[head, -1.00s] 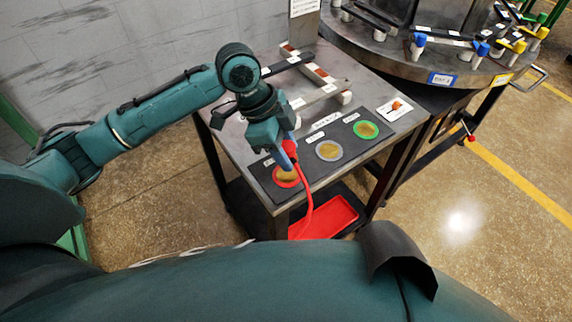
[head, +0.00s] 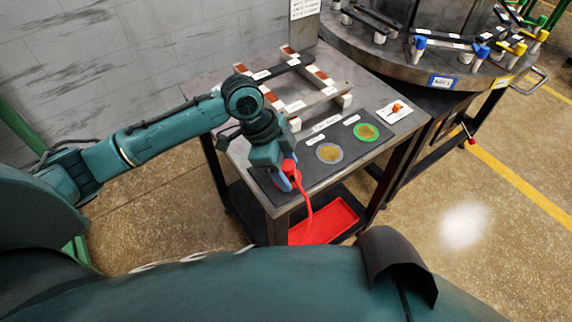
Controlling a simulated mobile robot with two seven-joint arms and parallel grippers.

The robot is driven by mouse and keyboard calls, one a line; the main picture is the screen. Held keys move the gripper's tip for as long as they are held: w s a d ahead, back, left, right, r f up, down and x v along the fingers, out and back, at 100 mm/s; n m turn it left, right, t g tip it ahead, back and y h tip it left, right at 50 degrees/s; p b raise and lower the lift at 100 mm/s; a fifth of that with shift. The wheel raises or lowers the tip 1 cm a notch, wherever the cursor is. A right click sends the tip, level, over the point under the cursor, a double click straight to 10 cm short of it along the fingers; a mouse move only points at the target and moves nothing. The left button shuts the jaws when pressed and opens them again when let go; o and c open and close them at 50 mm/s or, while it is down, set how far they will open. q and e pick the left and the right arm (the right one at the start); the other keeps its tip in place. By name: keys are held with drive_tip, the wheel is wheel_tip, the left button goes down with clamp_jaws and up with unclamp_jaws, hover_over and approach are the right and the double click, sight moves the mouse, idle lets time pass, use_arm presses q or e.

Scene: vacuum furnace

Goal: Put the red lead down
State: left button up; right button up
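My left gripper (head: 288,180) reaches down over the near left end of the dark mat (head: 345,148) on the steel table. It is shut on the red lead (head: 292,168), whose red head shows between and beside the fingers. The lead's red cable (head: 308,212) hangs over the table's front edge towards the red tray below. The red-ringed disc at this end of the mat is hidden behind the gripper and lead. I cannot tell whether the lead's head touches the mat. My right gripper is not in view.
A grey-ringed disc (head: 329,153) and a green-ringed disc (head: 366,131) lie on the mat. A white card with an orange item (head: 396,110) is at the right. A rack of bars (head: 305,88) lies behind. The red tray (head: 325,222) sits on the lower shelf. A round platform (head: 450,65) stands at the back right.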

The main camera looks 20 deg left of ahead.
use_arm(q)
drive_tip(key=shift+o, duration=0.5)
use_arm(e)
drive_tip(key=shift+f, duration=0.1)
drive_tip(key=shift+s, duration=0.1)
use_arm(q)
drive_tip(key=shift+a+r, duration=0.1)
drive_tip(key=shift+r, duration=0.25)
drive_tip(key=p+v, duration=0.1)
drive_tip(key=v, duration=1)
drive_tip(key=shift+r, duration=0.25)
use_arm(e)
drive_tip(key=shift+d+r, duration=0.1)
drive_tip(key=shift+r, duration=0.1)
use_arm(q)
drive_tip(key=shift+s+a, duration=0.1)
drive_tip(key=shift+a, duration=0.05)
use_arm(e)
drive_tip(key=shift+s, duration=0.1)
